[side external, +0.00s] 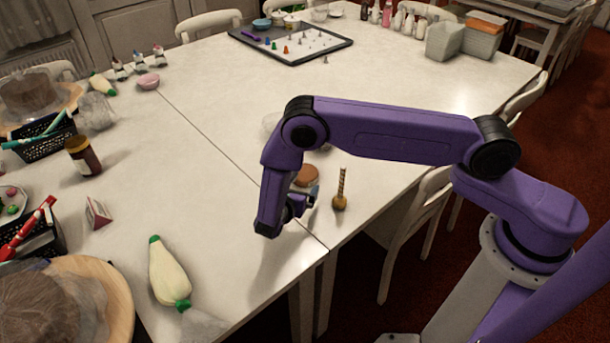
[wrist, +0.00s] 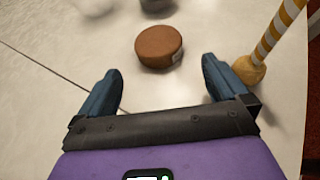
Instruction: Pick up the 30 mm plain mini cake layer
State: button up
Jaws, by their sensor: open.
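The plain mini cake layer is a small brown disc (wrist: 157,46) lying flat on the white table. In the wrist view it sits just beyond the fingertips, a little left of the line to the right finger. My gripper (wrist: 160,78) is open and empty, its two blue-grey fingers apart, with bare table between them. In the side view the cake layer (side external: 306,175) shows partly behind my gripper (side external: 305,200), and its lower part is hidden. The cake layer's size cannot be read in these views.
A striped stick with a round tan end (wrist: 249,70) stands close to the right finger; it also shows in the side view (side external: 340,200). A green-tipped piping bag (side external: 167,272) lies to the left. A tray of small pieces (side external: 340,45) is at the back.

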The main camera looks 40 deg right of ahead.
aim_at(303, 176)
jog(key=x, duration=0.9)
jog(key=shift+w+d, duration=0.15)
jog(key=shift+w, duration=0.1)
jog(key=c, duration=0.9)
